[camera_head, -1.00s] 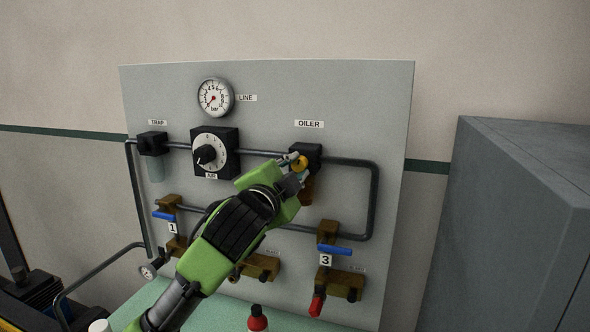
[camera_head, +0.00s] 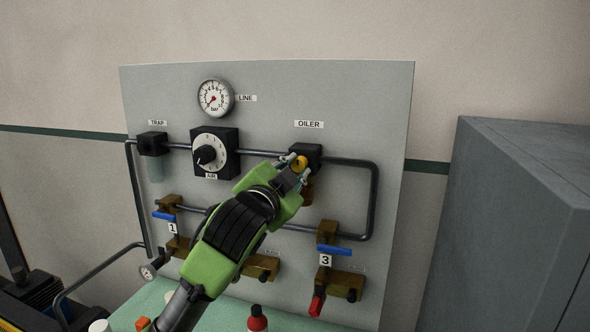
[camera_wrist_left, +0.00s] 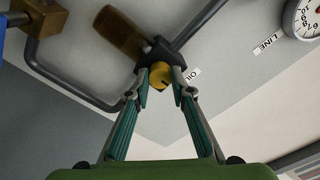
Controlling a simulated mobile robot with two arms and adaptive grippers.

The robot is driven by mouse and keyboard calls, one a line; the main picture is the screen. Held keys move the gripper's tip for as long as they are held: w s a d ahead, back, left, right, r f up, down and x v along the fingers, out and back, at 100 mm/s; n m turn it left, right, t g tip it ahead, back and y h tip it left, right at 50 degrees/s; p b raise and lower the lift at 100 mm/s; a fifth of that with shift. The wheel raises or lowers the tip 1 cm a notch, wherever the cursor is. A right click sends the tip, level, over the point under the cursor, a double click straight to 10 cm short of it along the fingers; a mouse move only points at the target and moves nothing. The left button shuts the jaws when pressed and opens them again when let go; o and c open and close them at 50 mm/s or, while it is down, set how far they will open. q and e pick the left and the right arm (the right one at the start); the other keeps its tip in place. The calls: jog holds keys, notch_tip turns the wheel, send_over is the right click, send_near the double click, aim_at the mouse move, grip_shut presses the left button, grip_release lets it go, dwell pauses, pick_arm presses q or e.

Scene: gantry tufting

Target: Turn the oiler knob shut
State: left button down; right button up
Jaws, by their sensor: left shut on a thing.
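The oiler knob (camera_head: 300,162) is a small yellow knob on the front of the black oiler block (camera_head: 313,153), under the OILER label on the grey panel. It also shows in the left wrist view (camera_wrist_left: 160,73), with a dark mark on its face. My left gripper (camera_head: 294,168) reaches up to it from the lower left. In the left wrist view its two fingers (camera_wrist_left: 161,88) stand on either side of the knob and are shut on it. The amber oiler bowl (camera_wrist_left: 120,33) hangs from the block and is partly hidden by my gripper in the head view. My right gripper is not in view.
The AIR dial (camera_head: 214,153) and the LINE gauge (camera_head: 215,97) sit left of the oiler. Dark pipe (camera_head: 374,200) loops to its right. Blue-handled valves (camera_head: 334,250) sit below. A grey cabinet (camera_head: 520,220) stands at right.

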pick_arm(q)
jog(key=c, duration=1.8)
grip_release()
jog(key=shift+s, duration=0.15)
jog(key=v, duration=1.1)
jog(key=shift+s+a, duration=0.2)
jog(key=shift+s, duration=0.1)
